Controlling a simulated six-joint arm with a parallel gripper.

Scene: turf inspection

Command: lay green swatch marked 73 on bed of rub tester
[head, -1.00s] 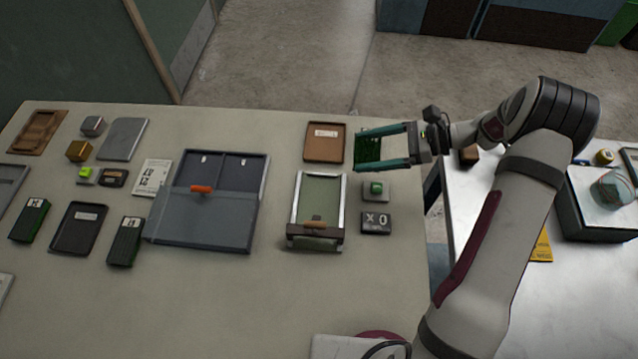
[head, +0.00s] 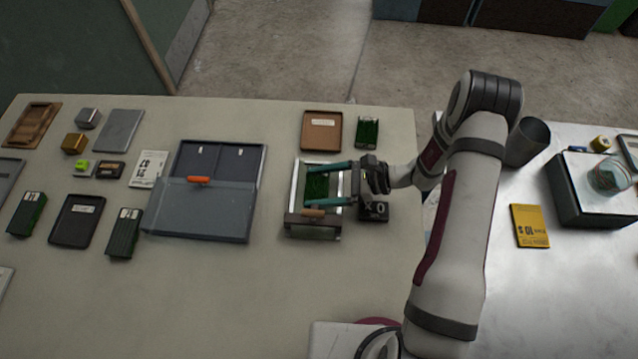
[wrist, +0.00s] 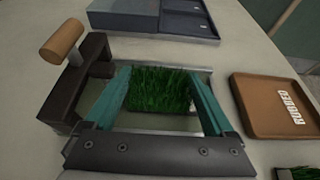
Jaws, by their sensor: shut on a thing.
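My gripper (head: 308,183) is shut on a green turf swatch (head: 317,187), with teal fingers along two of its sides. The swatch is over the bed of the rub tester (head: 295,187), between its pale rails; I cannot tell whether it touches the bed. The wrist view also shows the swatch (wrist: 160,90) between the fingers, with the tester's dark carriage and wooden handle (wrist: 62,42) to the left. No number on the held swatch is visible. Another green swatch (head: 367,132) lies right of the brown tray.
The brown tray (head: 322,145), labelled RUBBED in the wrist view, stands behind the tester. A small display (head: 374,212) sits close under my gripper. Left are a grey case (head: 200,222) with an orange handle, a black tray (head: 75,240) and two dark green labelled blocks.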

